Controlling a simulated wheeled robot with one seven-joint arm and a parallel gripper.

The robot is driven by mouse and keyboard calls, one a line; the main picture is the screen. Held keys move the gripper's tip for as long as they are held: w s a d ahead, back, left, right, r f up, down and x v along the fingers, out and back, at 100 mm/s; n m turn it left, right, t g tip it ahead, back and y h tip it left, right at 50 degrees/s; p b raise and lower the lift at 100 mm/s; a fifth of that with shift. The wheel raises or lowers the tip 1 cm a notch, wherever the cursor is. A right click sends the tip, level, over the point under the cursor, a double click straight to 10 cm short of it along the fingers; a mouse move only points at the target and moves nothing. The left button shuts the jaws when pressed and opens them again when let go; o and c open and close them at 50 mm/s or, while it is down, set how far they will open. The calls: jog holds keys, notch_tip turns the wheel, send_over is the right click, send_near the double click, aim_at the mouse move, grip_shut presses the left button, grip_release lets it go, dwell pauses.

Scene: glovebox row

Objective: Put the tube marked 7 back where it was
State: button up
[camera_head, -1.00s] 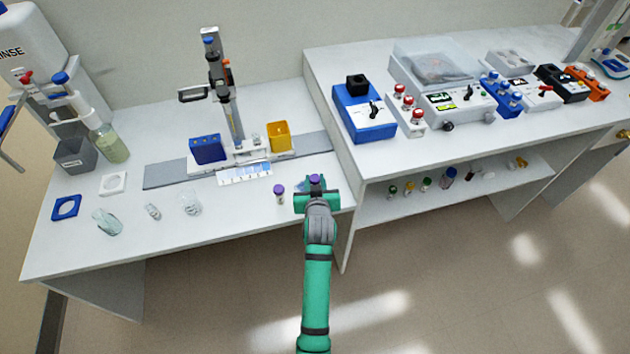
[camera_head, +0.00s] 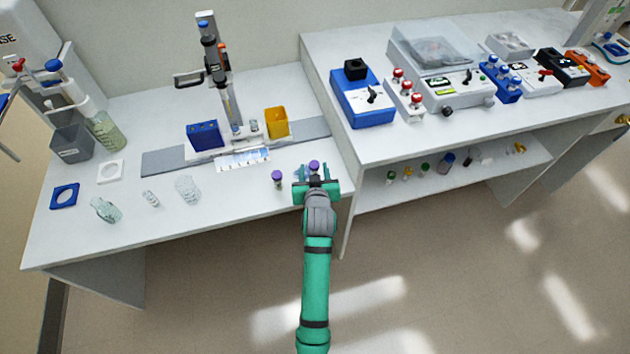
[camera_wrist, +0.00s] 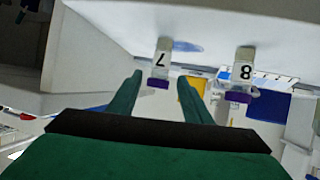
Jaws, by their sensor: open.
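The tube marked 7 (camera_wrist: 160,62) has a purple cap and shows upside down in the wrist view, standing on the white bench. Its cap (camera_head: 314,165) shows just beyond my gripper in the head view. My gripper (camera_wrist: 160,80) is open, with its green fingers on either side of tube 7 in the picture and a gap to each side. In the head view my gripper (camera_head: 313,174) is at the bench's front right. The tube marked 8 (camera_wrist: 243,70), also purple-capped, stands to the left of tube 7 in the head view (camera_head: 278,180).
Behind the tubes, a stand on a grey rail (camera_head: 175,163) carries a blue box (camera_head: 204,135) and a yellow bin (camera_head: 277,122). Glassware (camera_head: 187,190) stands left. The higher bench (camera_head: 375,140) rises close on the right, with a shelf of small vials below.

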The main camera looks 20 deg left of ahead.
jog(key=v, duration=1)
jog(key=s+d+f+m+t+h, duration=0.1)
jog(key=s+d+f+m, duration=0.15)
jog(key=s+d, duration=0.4)
jog(key=s+d+f+m+t+h, duration=0.1)
jog(key=s+d+f, duration=0.25)
jog(key=s, duration=0.65)
jog(key=s+d+r+h, duration=0.1)
jog(key=s+d+r, duration=0.1)
jog(key=s, duration=0.7)
jog(key=s+d+r+m+t+h, duration=0.1)
jog(key=s+d+r, duration=0.2)
jog(key=s, duration=0.6)
jog(key=shift+s+d+r+h, duration=0.15)
jog(key=shift+d+r+h, duration=0.2)
jog(key=shift+r, duration=0.6)
